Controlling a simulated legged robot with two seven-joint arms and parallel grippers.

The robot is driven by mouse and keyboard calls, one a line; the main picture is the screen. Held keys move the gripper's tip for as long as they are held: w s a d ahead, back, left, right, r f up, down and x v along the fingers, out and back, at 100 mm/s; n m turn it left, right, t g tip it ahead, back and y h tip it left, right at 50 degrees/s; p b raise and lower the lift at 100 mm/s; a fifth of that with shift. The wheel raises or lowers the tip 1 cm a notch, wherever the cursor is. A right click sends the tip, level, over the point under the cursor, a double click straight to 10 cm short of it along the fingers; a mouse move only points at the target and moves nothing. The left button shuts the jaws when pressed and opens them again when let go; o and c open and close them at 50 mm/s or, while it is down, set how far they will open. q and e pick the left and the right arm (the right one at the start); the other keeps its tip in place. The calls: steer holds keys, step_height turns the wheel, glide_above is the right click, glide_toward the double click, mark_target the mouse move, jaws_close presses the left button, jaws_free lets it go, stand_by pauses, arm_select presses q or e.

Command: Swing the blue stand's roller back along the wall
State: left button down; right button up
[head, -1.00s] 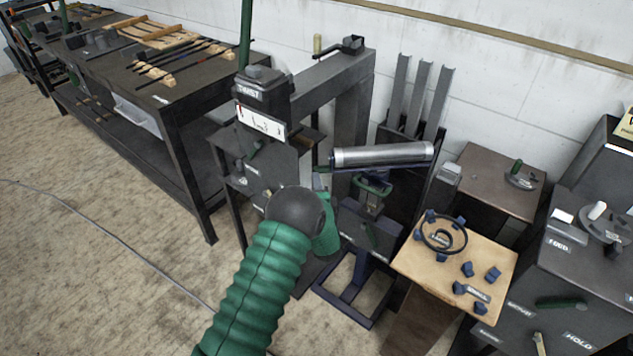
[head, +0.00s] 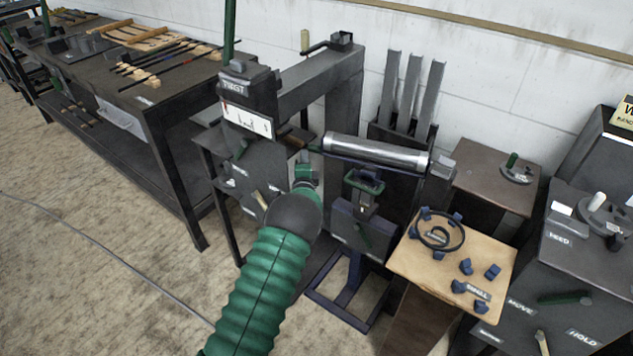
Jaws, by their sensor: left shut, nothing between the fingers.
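The blue stand (head: 347,312) stands on the floor in the middle of the head view. Its silver roller (head: 375,152) lies across its top, the left end farther back and the right end lower in the picture, roughly in line with the wall. A green handle (head: 366,182) shows below the roller. My left gripper (head: 304,163) is small and partly hidden behind my dark wrist. It is shut and empty, close to the roller's left end; I cannot tell whether they touch. My right gripper is not in view.
A wooden-topped table (head: 408,262) with blue blocks and a dark ring is at the right. A dark bench (head: 150,100) runs along the left.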

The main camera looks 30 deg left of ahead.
arm_select(q)
steer(key=shift+w+a, duration=0.25)
steer(key=shift+w, duration=0.1)
steer(key=shift+d, duration=0.1)
steer(key=shift+s, duration=0.1)
